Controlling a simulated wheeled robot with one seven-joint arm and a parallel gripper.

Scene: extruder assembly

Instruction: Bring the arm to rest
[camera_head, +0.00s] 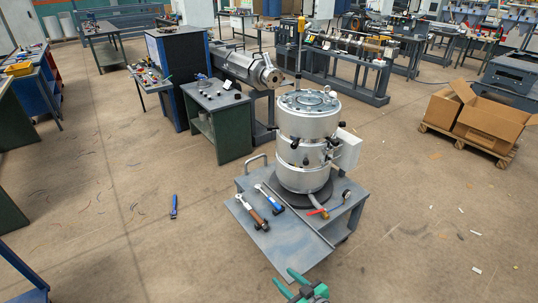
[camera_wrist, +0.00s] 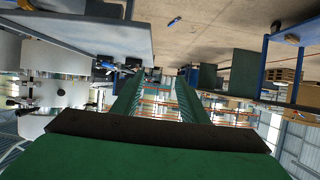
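My gripper (camera_head: 283,276) shows at the bottom edge of the head view, with green fingers in front of the grey cart (camera_head: 283,248). Its fingers stand apart with nothing visible between them. In the wrist view the gripper (camera_wrist: 160,78) also shows two green fingers with an empty gap. The arm behind it is mostly out of the head view. The silver cylindrical extruder unit (camera_head: 305,130) stands upright on the cart, apart from my gripper. It also shows at the left of the wrist view (camera_wrist: 62,92).
Wrenches (camera_head: 270,198) and a long rod (camera_head: 299,217) lie on the cart. A blue tool (camera_head: 173,207) lies on the floor to the left. Cardboard boxes (camera_head: 490,122) sit on a pallet at right. A green bench (camera_head: 232,128) stands behind. The floor right of the cart is mostly clear.

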